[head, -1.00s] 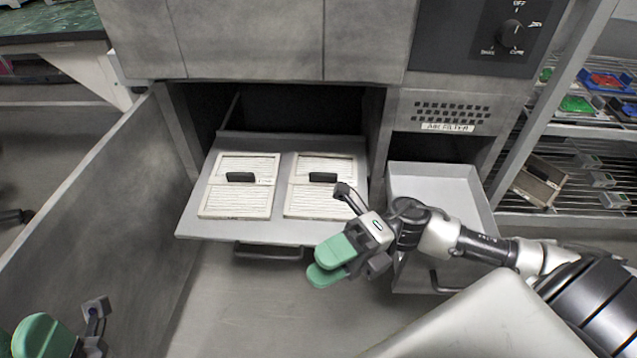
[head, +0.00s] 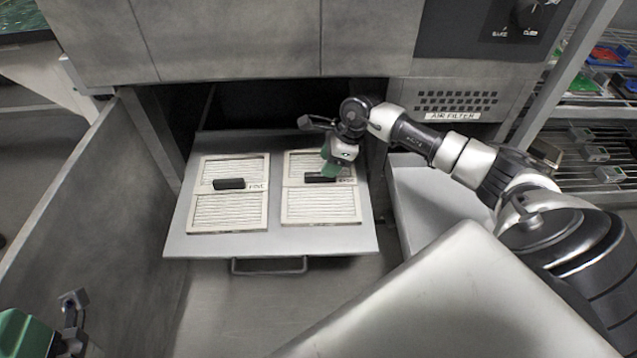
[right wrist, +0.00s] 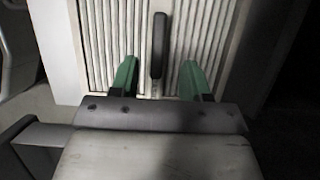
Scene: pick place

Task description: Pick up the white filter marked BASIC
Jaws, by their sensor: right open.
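Two white pleated filters with black handles lie side by side on the pulled-out grey tray (head: 185,243). The right filter (head: 320,207) has a label that seems to read BASIC, partly covered by my gripper. The left filter (head: 228,211) has a label that seems to read FINE. My right gripper (head: 328,170) is over the right filter at its handle (head: 318,178). In the right wrist view, its green fingers (right wrist: 160,80) are open, one on each side of the black handle (right wrist: 158,45), apart from it. My left gripper (head: 30,335) is at the bottom left corner, its fingertips not clear.
An open cabinet door (head: 75,220) stands left of the tray. An open grey drawer (head: 425,200) is right of the tray, under the AIR FILTER label. The cabinet face (head: 240,45) overhangs the tray's back. A wire rack with several items stands at far right.

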